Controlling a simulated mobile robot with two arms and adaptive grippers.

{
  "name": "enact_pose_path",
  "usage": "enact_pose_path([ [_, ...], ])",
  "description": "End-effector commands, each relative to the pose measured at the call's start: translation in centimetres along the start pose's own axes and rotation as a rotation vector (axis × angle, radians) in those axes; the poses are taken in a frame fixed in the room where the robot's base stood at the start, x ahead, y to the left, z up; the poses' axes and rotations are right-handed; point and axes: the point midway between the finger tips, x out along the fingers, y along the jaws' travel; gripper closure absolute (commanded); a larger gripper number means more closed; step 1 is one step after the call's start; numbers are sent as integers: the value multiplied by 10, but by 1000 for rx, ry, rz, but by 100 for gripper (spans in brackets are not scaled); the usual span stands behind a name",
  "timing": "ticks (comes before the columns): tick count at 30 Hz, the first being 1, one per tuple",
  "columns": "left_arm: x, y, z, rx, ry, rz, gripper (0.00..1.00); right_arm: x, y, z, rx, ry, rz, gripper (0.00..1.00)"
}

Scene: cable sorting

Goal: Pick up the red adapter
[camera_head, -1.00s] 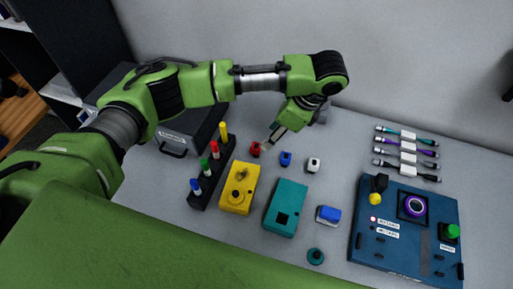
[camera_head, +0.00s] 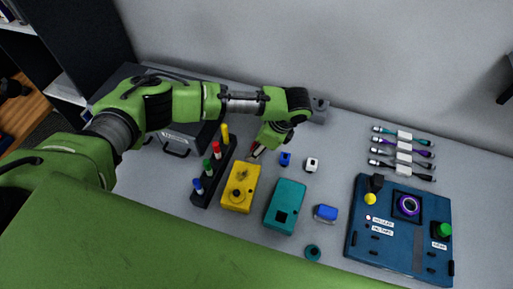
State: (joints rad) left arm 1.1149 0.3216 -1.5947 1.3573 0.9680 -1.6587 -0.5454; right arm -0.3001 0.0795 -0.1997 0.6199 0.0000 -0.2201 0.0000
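The red adapter (camera_head: 252,146) is on the grey table, between the marker rack and the blue adapter (camera_head: 285,159). Only a small part of it shows, as my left gripper (camera_head: 257,154) covers most of it. My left gripper comes down over it from the upper right, with its fingertips at the adapter. Whether the fingers are closed on it is too small and too covered to tell. My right gripper is not in view.
A white adapter (camera_head: 311,164) stands right of the blue one. A marker rack (camera_head: 214,178), yellow box (camera_head: 240,190) and teal box (camera_head: 285,206) are close by. Several cables (camera_head: 403,156) and a blue panel (camera_head: 400,235) lie at right. Table between white adapter and cables is clear.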

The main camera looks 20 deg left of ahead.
Motion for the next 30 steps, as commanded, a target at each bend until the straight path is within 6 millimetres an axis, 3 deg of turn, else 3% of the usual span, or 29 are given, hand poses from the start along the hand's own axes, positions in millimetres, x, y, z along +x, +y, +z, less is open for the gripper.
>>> enact_pose_path([
  [1, 0, 0, 0, 0, 0, 0, 60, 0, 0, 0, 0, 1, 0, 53],
  [6, 0, 0, 0, 0, 0, 0, 100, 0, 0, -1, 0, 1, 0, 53],
  [20, -6, 0, 1, 0, 2, -2, 100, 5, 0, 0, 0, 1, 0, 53],
  [25, -26, -2, 10, -1, 4, -5, 100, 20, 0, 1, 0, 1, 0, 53],
  [30, -58, 25, 18, 3, 5, -4, 100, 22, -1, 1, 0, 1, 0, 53],
])
